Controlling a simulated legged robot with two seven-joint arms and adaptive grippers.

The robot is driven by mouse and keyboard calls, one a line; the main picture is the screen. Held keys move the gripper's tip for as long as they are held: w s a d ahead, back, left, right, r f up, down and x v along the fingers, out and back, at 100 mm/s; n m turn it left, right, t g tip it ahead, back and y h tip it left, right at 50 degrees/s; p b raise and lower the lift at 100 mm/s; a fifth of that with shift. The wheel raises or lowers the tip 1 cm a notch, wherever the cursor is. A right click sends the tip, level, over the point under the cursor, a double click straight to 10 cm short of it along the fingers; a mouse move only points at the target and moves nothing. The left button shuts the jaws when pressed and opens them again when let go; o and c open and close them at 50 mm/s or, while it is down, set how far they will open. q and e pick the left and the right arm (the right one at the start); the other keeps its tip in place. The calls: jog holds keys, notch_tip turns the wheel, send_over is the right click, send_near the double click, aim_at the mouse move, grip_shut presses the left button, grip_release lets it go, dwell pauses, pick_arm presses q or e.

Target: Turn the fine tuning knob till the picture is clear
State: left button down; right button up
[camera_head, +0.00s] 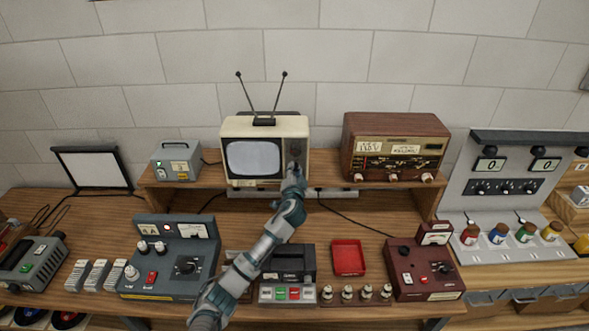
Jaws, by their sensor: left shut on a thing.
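A small cream television (267,126) with two antennas stands on the raised wooden shelf at the back. Its screen (252,158) shows a plain pale grey, with no picture that I can make out. My left gripper (294,167) is at the dark control panel (295,145) right of the screen. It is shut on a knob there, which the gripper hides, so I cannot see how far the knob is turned. My right gripper is not in view.
A wooden radio (395,147) stands right of the television, and a grey box (176,162) stands left. Below are a grey control unit (170,257), a red tray (348,257) and a dark red unit (420,268). My left arm passes over the bench between them.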

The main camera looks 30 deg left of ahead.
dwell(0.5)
pick_arm(q)
jog(key=c, duration=0.9)
grip_release()
jog(key=shift+w+d, duration=0.1)
jog(key=v, duration=1.2)
jog(key=shift+f, duration=0.2)
